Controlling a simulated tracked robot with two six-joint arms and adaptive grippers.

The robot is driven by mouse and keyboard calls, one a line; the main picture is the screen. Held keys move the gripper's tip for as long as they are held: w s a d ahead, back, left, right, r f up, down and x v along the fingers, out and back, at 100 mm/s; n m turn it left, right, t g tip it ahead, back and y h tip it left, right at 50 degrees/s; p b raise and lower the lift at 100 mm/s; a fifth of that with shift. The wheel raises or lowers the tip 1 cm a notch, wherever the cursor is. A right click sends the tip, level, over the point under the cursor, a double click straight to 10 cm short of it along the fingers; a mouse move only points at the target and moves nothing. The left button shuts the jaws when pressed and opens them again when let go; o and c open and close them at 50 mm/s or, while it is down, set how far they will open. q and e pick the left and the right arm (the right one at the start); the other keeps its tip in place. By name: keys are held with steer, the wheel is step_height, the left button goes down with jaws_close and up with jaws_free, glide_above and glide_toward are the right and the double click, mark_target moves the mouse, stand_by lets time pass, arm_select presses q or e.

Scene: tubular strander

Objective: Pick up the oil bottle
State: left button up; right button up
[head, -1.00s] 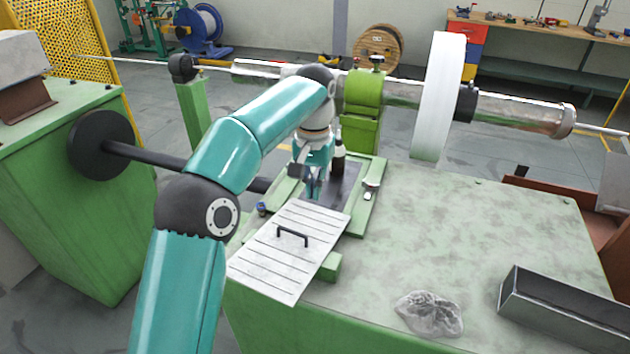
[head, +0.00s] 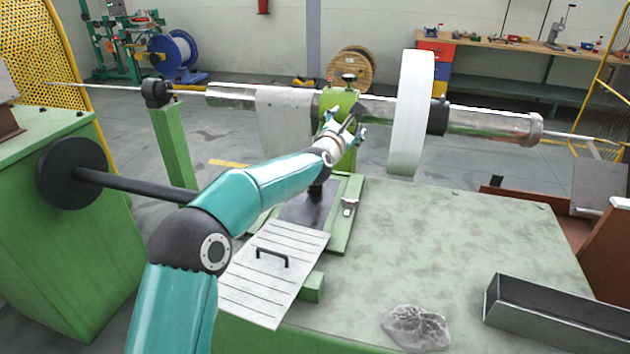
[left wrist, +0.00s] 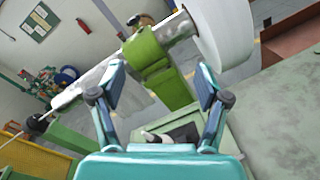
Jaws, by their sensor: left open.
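The oil bottle is mostly hidden behind my left forearm in the head view; a dark part (head: 316,189), seemingly its lower body, shows below the arm. In the left wrist view, what looks like the bottle, dark with a pale top (left wrist: 152,138), shows low between the finger bases, over the dark recess. My left gripper (head: 347,121) is raised in front of the green bearing stand, above and beyond the bottle. Its fingers are spread wide with nothing between them in the left wrist view (left wrist: 158,82). My right gripper is in neither view.
The green bearing stand (head: 342,158) and white disc (head: 412,115) are close to the gripper. A grey lid with a handle (head: 275,274) lies in front of the recess. A crumpled clear bag (head: 416,327) and metal trough (head: 555,318) lie rightward. The table's middle is clear.

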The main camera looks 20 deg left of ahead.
arm_select(q)
steer(key=s+a+f+n+y+b, duration=0.1)
steer(key=a+f+n+y, duration=0.1)
steer(key=f+n+y, duration=0.1)
steer(key=s+a+f+n+g+y+b, duration=0.1)
steer(key=a+f+n+y+b, duration=0.1)
steer(key=f+n, duration=0.3)
steer(key=s+a+f+n+y+b, duration=0.1)
steer(key=s+a+f+n+y, duration=0.1)
steer(key=f, duration=0.7)
steer(key=shift+f+n+g+y+b, duration=0.15)
steer(key=shift+n+g+y+b, duration=0.25)
steer(key=shift+n+y, duration=0.65)
steer(key=shift+w+a+r+p, duration=0.2)
steer(key=shift+w+a+p, duration=0.1)
steer(key=shift+w+p, duration=0.3)
steer(key=shift+p+x, duration=1.25)
steer(key=shift+x, duration=1.65)
steer(key=shift+d+f, duration=0.1)
